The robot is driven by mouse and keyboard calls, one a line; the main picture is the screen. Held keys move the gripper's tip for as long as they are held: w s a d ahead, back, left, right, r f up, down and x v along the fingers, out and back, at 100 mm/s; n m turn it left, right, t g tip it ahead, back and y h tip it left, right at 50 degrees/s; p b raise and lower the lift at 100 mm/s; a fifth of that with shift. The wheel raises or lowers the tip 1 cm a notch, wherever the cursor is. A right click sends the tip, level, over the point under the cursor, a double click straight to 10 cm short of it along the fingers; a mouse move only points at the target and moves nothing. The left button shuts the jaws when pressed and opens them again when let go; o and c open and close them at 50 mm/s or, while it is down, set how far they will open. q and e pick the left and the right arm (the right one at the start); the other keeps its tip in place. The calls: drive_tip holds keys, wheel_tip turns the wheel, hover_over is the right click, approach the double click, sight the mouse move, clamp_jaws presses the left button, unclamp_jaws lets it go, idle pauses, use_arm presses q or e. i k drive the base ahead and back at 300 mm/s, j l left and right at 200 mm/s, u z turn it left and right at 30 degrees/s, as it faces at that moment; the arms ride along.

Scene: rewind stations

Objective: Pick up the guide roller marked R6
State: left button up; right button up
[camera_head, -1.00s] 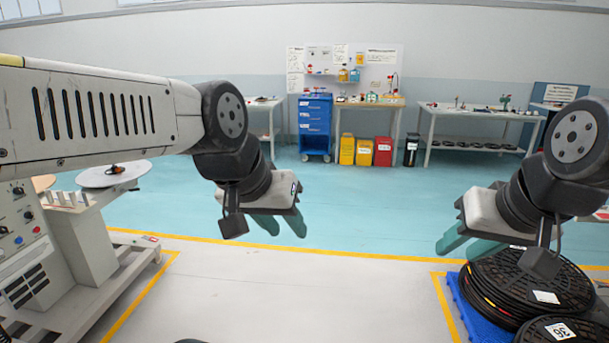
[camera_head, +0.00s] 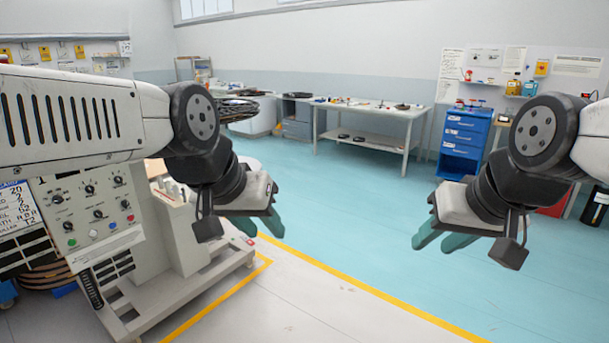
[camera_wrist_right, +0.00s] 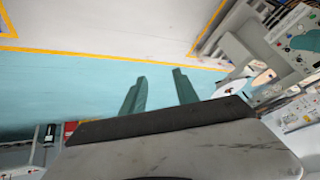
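No roller with a readable R6 mark shows in these views. My right gripper (camera_head: 436,238) hangs over the open floor at the right. In the right wrist view its two fingers (camera_wrist_right: 160,88) are spread with only floor between them.
A workbench (camera_head: 375,108) with small items stands along the back wall. A blue drawer cabinet (camera_head: 463,140) stands at the back right. Yellow floor lines (camera_head: 370,294) edge the pale floor. The teal floor (camera_head: 345,210) in the middle is clear.

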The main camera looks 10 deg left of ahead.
sight(175, 187)
drive_tip(key=i+j+u, duration=0.3)
drive_tip(key=i, duration=0.15)
drive_tip(key=i+j+u, duration=0.15)
drive_tip(key=i+u, duration=0.15)
drive_tip(key=i, duration=0.2)
drive_tip(key=i+j+u, duration=0.15)
drive_tip(key=j, duration=0.2)
drive_tip(key=i+j+u, duration=0.15)
drive_tip(key=j, duration=0.2)
drive_tip(key=i+j+u, duration=0.15)
drive_tip(key=i+j+z, duration=0.2)
drive_tip(key=i+j, duration=0.5)
drive_tip(key=i, duration=0.05)
